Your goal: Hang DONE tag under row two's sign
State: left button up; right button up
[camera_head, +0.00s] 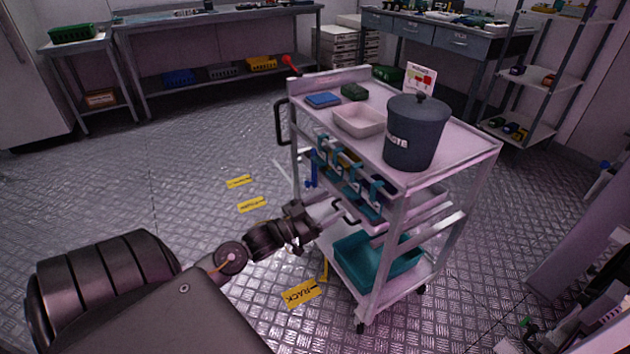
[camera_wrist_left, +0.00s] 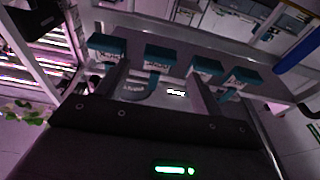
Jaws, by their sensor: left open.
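Several teal hooked tags hang in a row on the side of the trolley (camera_head: 357,178); their lettering is too small to read, so I cannot tell which says DONE. My left gripper (camera_head: 322,224) is open beside the trolley, below and near these tags. In the left wrist view, one teal tag (camera_wrist_left: 158,56) lies between the two dark fingers, with no visible grip on it. Another teal tag (camera_wrist_left: 105,45) is to its left, and two more (camera_wrist_left: 205,66) are to its right. Row two's sign is not identifiable. My right gripper is out of view.
The trolley (camera_head: 470,147) carries a dark waste bin (camera_head: 416,135), a pale tray (camera_head: 352,122) and, on its lower shelf, a teal bin (camera_head: 352,254). Yellow floor labels (camera_head: 300,293) lie nearby. A lit plant rack (camera_wrist_left: 45,55) shows at left in the wrist view.

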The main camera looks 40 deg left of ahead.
aim_at(346, 194)
pick_arm(q)
jog(key=x, duration=0.4)
jog(key=shift+w+p, duration=0.15)
jog(key=shift+p, duration=0.15)
jog(key=shift+x, duration=0.9)
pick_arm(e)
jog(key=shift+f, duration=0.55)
pick_arm(q)
jog(key=shift+c, duration=0.5)
jog(key=c, duration=0.7)
jog(key=shift+c, duration=0.4)
jog(key=shift+r, duration=0.1)
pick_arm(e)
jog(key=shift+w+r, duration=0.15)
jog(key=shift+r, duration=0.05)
pick_arm(q)
jog(key=shift+r+p, duration=0.1)
jog(key=shift+p, duration=0.25)
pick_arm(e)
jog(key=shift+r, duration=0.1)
